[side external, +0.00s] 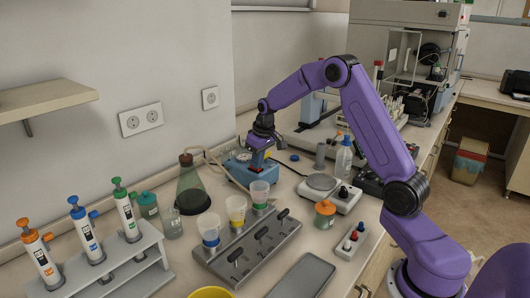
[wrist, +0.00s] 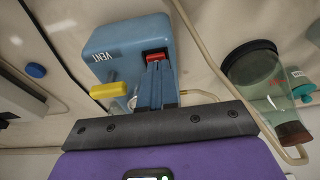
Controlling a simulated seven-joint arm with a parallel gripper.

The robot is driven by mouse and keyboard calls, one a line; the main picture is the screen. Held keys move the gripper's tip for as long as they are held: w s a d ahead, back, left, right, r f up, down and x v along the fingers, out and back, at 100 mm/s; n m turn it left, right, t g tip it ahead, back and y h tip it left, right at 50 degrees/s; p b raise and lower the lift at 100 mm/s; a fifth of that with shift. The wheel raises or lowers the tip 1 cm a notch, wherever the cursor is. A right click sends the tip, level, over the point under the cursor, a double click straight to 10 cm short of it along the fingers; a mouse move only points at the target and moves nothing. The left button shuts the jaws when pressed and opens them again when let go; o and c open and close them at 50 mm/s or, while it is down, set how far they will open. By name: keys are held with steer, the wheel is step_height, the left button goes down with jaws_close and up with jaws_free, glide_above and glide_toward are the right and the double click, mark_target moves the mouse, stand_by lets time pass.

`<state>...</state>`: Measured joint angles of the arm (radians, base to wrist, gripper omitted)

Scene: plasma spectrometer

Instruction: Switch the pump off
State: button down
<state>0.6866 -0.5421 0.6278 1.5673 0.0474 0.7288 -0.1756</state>
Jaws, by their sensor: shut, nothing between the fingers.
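The pump is a blue box (side external: 238,172) with a round gauge on top, standing near the wall in the side view. In the wrist view the pump (wrist: 118,38) shows a VENT label, a yellow lever (wrist: 108,90) and a red switch (wrist: 157,56). My gripper (side external: 260,157) is over the pump's right part, pointing down. In the wrist view my gripper (wrist: 158,68) is shut and empty, with its fingertips right at the red switch. Whether they touch it, and which way the switch is tipped, I cannot tell.
A conical flask (side external: 192,188) with a hose stands left of the pump. A grey manifold (side external: 245,250) with several black levers and coloured cups is in front. A white hotplate (side external: 325,190) and an orange-lidded jar (side external: 325,214) stand to the right.

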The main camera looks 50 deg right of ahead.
steer(key=s+r, duration=0.7)
steer(key=r, duration=0.5)
steer(key=s+a+f+n+g, duration=0.1)
steer(key=s+a+n, duration=0.2)
steer(key=s+a, duration=0.4)
steer(key=s+a+f+n, duration=0.15)
steer(key=s+a, duration=0.35)
steer(key=a, duration=0.5)
steer(key=s+a+f+n, duration=0.1)
steer(key=s+n, duration=0.1)
steer(key=s, duration=0.5)
steer(key=s+a+f+n+g, duration=0.1)
steer(key=s+n, duration=0.2)
steer(key=s, duration=0.4)
steer(key=s+a+f+n, duration=0.1)
steer(key=s+n, duration=0.2)
steer(key=s, duration=0.4)
steer(key=shift+s+f, duration=0.2)
steer(key=shift+s, duration=0.05)
